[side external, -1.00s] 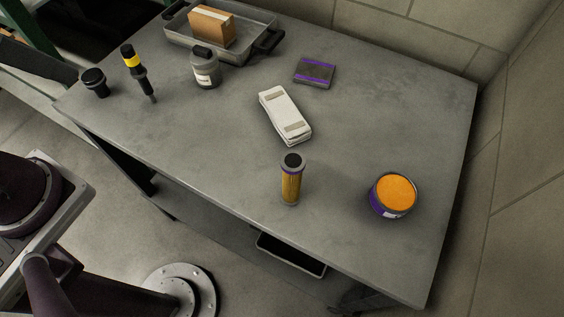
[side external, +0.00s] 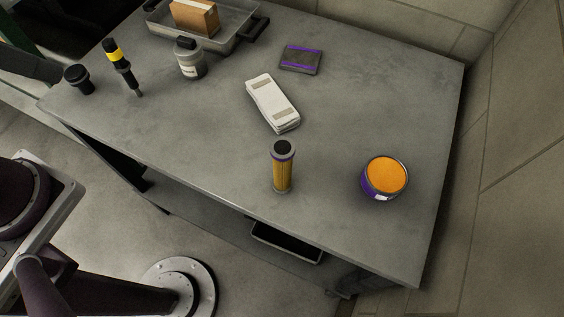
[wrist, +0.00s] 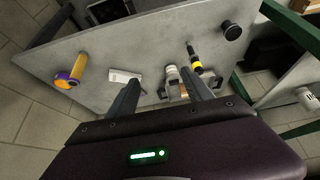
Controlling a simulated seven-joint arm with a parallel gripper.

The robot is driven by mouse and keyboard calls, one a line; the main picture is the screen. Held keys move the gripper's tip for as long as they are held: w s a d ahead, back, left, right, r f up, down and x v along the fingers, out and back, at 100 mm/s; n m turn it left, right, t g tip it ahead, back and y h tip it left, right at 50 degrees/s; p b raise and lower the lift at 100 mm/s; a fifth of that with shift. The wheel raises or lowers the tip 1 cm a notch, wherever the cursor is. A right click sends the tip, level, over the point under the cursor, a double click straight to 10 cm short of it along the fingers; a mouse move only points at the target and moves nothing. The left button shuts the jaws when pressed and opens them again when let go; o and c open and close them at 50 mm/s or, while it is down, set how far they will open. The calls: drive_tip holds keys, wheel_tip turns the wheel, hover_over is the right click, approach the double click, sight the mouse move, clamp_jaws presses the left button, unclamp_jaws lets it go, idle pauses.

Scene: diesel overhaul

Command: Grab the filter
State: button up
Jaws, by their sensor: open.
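The likely filter is a yellow cylinder (side external: 283,174) with a dark cap and purplish ring, standing upright near the front edge of the grey table (side external: 330,190). In the wrist view the yellow cylinder (wrist: 78,66) is at the far left, seen close to the orange-topped can (wrist: 62,83). My gripper (wrist: 160,76) is open in the wrist view, its two dark fingers spread apart with nothing gripped. The yellow cylinder lies well left of the fingers there. The gripper does not show in the side view.
An orange-topped purple can (side external: 386,175) stands right of the cylinder. A white block (side external: 272,103), a purple-striped dark pad (side external: 300,59), a jar (side external: 189,60), a black-and-yellow tool (side external: 121,66), a black cap (side external: 78,79) and a tray (side external: 226,36) with a cardboard box (side external: 193,17) are farther back.

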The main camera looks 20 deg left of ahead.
wheel_tip(320, 180, up, 4)
drive_tip(key=n+g+h, duration=0.8)
drive_tip(key=n+h, duration=0.5)
drive_tip(key=n, duration=0.3)
hover_over(292, 168)
drive_tip(key=a, duration=0.6)
wheel_tip(292, 168, down, 22)
drive_tip(key=x, duration=0.4)
drive_tip(key=w+x, duration=0.1)
drive_tip(key=x, duration=0.1)
drive_tip(key=shift+s+d+f, duration=0.1)
drive_tip(key=shift+d, duration=0.35)
drive_tip(key=shift+d+f, duration=0.1)
drive_tip(key=shift+d, duration=0.2)
clamp_jaws()
